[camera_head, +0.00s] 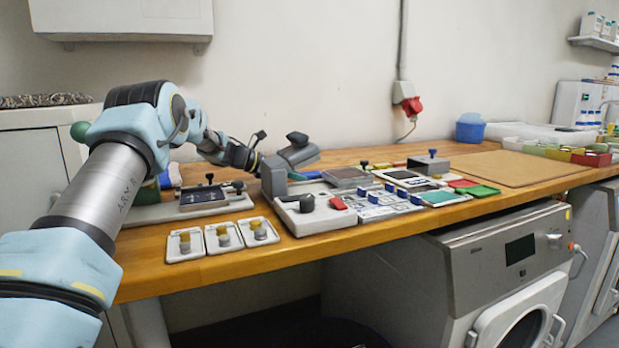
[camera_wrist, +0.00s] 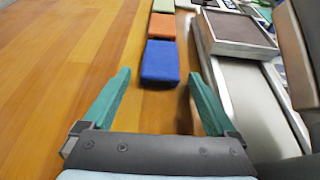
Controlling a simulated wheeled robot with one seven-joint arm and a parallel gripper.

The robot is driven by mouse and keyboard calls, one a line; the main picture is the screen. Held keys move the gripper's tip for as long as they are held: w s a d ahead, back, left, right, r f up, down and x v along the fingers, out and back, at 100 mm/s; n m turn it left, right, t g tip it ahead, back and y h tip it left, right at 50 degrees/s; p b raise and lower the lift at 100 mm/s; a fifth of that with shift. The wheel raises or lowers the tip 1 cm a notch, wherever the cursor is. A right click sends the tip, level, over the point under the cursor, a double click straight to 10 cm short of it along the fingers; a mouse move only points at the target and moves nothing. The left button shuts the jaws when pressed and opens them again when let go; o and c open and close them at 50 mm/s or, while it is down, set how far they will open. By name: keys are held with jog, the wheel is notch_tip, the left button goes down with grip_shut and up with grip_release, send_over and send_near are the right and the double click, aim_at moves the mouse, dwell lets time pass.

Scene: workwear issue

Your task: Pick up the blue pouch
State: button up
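The blue pouch (camera_wrist: 160,63) lies on the wooden worktop in the wrist view, just beyond and between my fingertips. My gripper (camera_wrist: 159,76) is open, with its two teal fingers spread to either side of the line to the pouch and nothing between them. An orange pouch (camera_wrist: 162,26) lies directly behind the blue one, and a green one (camera_wrist: 163,5) is behind that. In the head view my gripper (camera_head: 298,176) is low over the worktop; I cannot make out the blue pouch there.
A pale tray (camera_wrist: 240,90) with a dark-topped block (camera_wrist: 238,32) runs close along the right finger's side. Bare wood (camera_wrist: 60,70) lies to the left. In the head view, three small white plates (camera_head: 222,238) with knobs stand near the worktop's front edge.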

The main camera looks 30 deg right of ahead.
jog(key=c, duration=1.3)
